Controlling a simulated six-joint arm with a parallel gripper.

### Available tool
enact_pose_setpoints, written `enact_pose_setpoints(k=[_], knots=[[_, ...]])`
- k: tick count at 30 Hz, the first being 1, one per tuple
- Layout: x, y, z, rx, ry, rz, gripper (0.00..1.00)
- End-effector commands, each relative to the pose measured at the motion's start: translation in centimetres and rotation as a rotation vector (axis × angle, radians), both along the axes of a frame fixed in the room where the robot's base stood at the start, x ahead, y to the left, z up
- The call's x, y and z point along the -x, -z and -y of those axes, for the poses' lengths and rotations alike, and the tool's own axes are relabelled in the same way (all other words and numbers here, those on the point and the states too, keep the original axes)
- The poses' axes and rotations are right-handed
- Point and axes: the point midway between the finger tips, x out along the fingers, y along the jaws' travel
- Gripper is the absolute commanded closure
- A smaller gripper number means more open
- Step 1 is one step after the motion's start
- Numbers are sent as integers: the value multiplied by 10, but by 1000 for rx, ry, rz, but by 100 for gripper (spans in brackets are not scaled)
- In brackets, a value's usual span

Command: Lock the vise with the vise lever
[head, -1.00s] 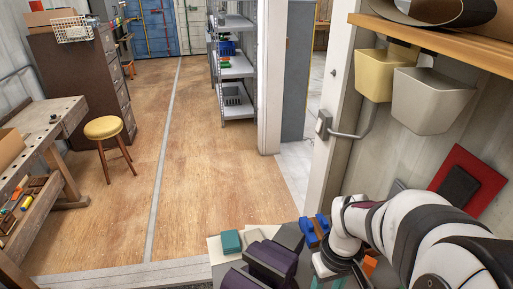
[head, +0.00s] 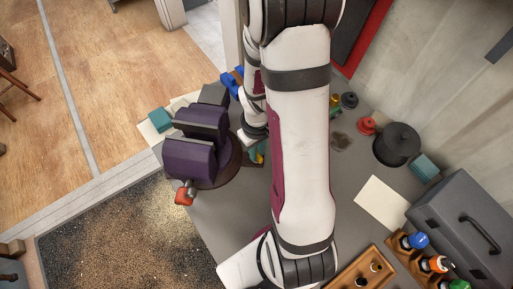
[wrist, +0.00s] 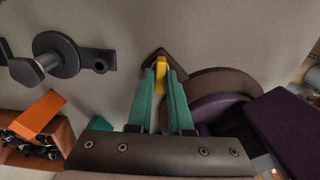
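The purple vise (head: 195,145) stands on a round dark base at the left edge of the workbench. In the wrist view part of its purple body (wrist: 285,125) is at the right. A small yellow piece on a dark base plate, apparently the vise lever (wrist: 160,68), shows at the tips of the green fingers. My gripper (wrist: 161,85) points at the plate, its two fingers on either side of the yellow piece. Whether they press on it I cannot tell. In the head view my arm partly hides the gripper (head: 256,153), close to the right of the vise.
A red-ended handle (head: 184,194) sticks out at the vise's front. A teal block (head: 160,120) lies behind it. A grey toolbox (head: 465,215), black round pot (head: 397,144) and wooden racks stand at the right. An orange bin (wrist: 40,125) and black clamp (wrist: 55,55) show in the wrist view.

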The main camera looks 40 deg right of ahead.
Motion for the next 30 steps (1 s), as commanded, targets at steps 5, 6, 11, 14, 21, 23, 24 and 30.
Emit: enact_pose_setpoints(k=[5,6,11,14,21,23,24,30], knots=[[0,0,0,0,0,0,100],[0,0,0,0,0,0,100],[0,0,0,0,0,0,100],[0,0,0,0,8,0,100],[0,0,0,0,97,0,100],[0,0,0,0,138,0,100],[0,0,0,0,169,0,100],[0,0,0,0,352,0,100]])
